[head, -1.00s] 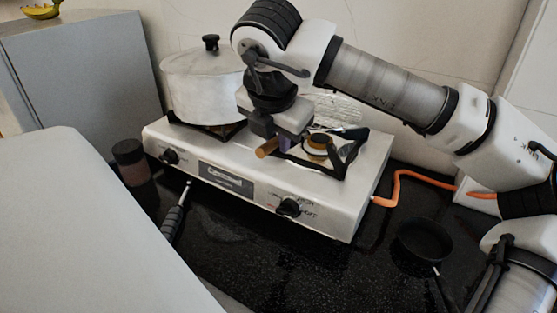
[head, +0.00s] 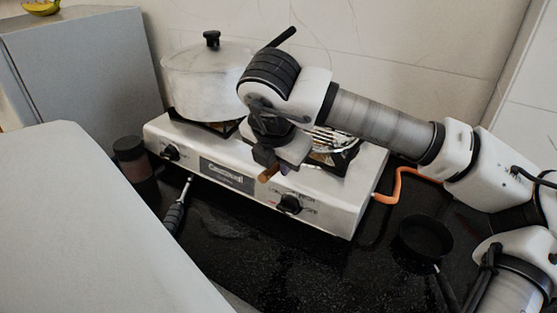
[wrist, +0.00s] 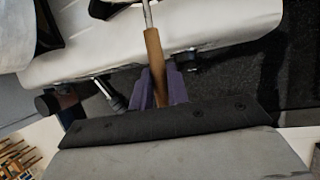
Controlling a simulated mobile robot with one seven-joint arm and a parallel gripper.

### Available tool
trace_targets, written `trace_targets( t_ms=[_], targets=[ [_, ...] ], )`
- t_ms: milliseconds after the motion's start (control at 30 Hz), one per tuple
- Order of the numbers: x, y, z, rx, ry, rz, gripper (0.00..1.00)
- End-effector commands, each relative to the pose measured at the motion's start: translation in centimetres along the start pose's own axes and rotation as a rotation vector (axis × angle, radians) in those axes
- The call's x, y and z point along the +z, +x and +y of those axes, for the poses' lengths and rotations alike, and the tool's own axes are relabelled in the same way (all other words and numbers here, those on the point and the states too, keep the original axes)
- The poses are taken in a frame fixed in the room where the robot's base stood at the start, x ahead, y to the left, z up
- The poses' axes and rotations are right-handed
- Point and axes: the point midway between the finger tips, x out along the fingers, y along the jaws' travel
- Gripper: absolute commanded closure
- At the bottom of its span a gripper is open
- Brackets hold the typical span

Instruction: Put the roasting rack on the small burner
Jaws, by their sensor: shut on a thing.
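My gripper (head: 266,158) is shut on the wooden handle of the roasting rack (head: 268,174). In the wrist view, the purple fingers (wrist: 160,88) grip the brown handle (wrist: 153,55), and a metal rod runs on from it. The rack's round wire part shows behind my wrist in the head view, over the right-hand, smaller burner (head: 346,160) of the white stove. My wrist hides part of the rack and burner. I cannot tell whether the wire part touches the black pan support.
A lidded pot (head: 200,88) stands on the left burner of the stove (head: 225,172). A dark jar (head: 131,155) and a black-handled tool (head: 175,212) lie left and in front. A small black pan (head: 425,238) and an orange hose (head: 396,185) are at the right.

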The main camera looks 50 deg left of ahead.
Motion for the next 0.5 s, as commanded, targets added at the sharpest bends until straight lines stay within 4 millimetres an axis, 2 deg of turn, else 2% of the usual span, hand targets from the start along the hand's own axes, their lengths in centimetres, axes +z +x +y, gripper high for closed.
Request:
trace_targets(
  t_ms=[500],
  targets=[
    [-0.25,0.65,-0.13,0.001,0.000,-0.002,1.00]
  ],
)
